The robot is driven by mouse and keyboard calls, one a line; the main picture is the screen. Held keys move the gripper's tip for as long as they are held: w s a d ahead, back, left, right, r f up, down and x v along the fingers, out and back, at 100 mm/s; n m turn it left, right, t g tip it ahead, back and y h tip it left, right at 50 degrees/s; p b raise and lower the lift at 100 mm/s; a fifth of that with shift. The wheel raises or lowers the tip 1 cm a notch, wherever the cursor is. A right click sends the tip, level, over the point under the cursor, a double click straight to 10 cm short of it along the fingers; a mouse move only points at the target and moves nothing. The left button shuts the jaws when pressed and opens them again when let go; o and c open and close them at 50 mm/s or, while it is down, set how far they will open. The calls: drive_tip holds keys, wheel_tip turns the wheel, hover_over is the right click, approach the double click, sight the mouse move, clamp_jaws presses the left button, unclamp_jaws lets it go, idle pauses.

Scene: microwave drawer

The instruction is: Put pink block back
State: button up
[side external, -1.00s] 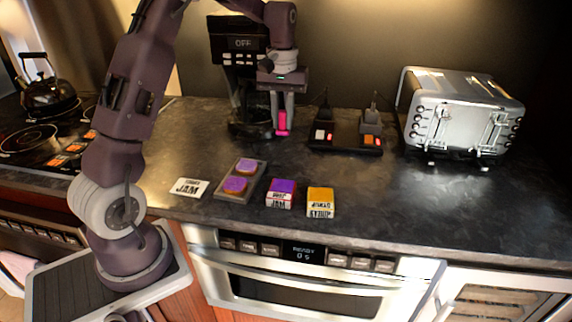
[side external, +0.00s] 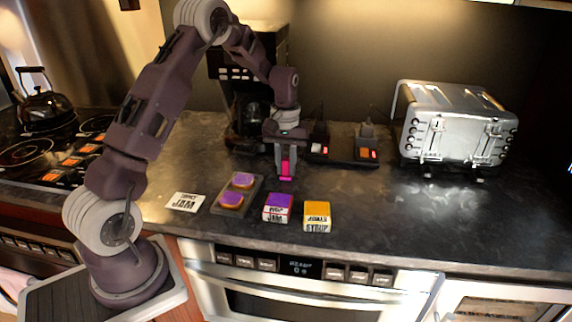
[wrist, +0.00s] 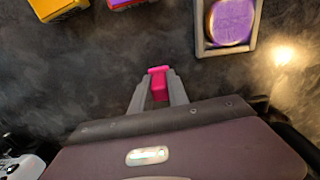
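The pink block (side external: 286,169) is between the fingers of my gripper (side external: 285,166), which is shut on it. In the wrist view the pink block (wrist: 159,84) sticks out a little past the fingertips (wrist: 159,88). In the side view it is over the dark countertop, behind the purple-topped jam block and right of the tray. I cannot tell exactly how far it is above the counter.
A grey tray (side external: 219,209) holds two purple-topped round pieces. A flat JAM card (side external: 185,201), a purple-topped jam block (side external: 277,207) and an orange-topped syrup block (side external: 317,216) lie along the front. A coffee machine, a dark switch strip (side external: 343,151) and a toaster (side external: 455,125) stand behind.

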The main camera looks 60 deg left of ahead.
sight(286, 160)
drive_tip(key=o, duration=0.3)
drive_tip(key=shift+o, duration=0.2)
wheel_tip(286, 160, up, 12)
drive_tip(key=s+d+r+m+t, duration=0.2)
drive_tip(key=s+d+r+m, duration=0.1)
drive_tip(key=s+d+r, duration=0.5)
drive_tip(key=s+d+m+t, duration=0.1)
drive_tip(key=s+d+m, duration=0.2)
drive_tip(key=s+d, duration=0.3)
drive_tip(key=s+d+m+t, duration=0.2)
drive_tip(key=s+d, duration=0.3)
drive_tip(key=s, duration=0.9)
drive_tip(key=shift+d+f+m, duration=0.3)
drive_tip(key=shift+d+m, duration=0.05)
drive_tip(key=shift+m, duration=0.15)
